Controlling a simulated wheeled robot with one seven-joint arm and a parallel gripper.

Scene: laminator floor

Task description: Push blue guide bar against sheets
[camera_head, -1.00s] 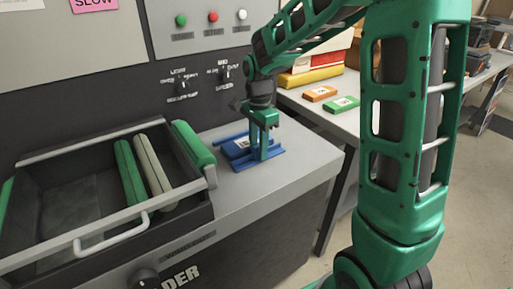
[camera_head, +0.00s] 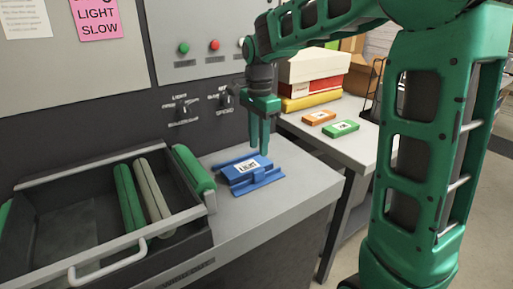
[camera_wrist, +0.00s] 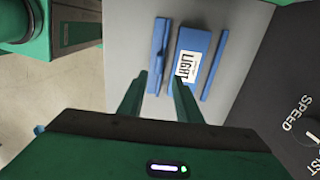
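A blue packet of sheets labelled LIGHT (camera_head: 245,168) lies on the grey machine top; it also shows in the wrist view (camera_wrist: 192,45). The blue guide bar (camera_head: 264,179), with a raised middle part, lies along the packet's front side; in the wrist view the bar (camera_wrist: 158,45) is left of the packet. A narrow strip shows between them there; contact is unclear. A thin blue rail (camera_wrist: 215,65) lies along the packet's other side. My gripper (camera_head: 259,150) is above the bar and packet, pointing down.
A dark tray (camera_head: 65,225) with green and pale rollers (camera_head: 150,198) stands left of the packet. A control panel with knobs (camera_head: 180,110) rises behind. A side table (camera_head: 365,145) at right holds orange (camera_head: 318,117) and green (camera_head: 340,128) packets. The machine top's front right is clear.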

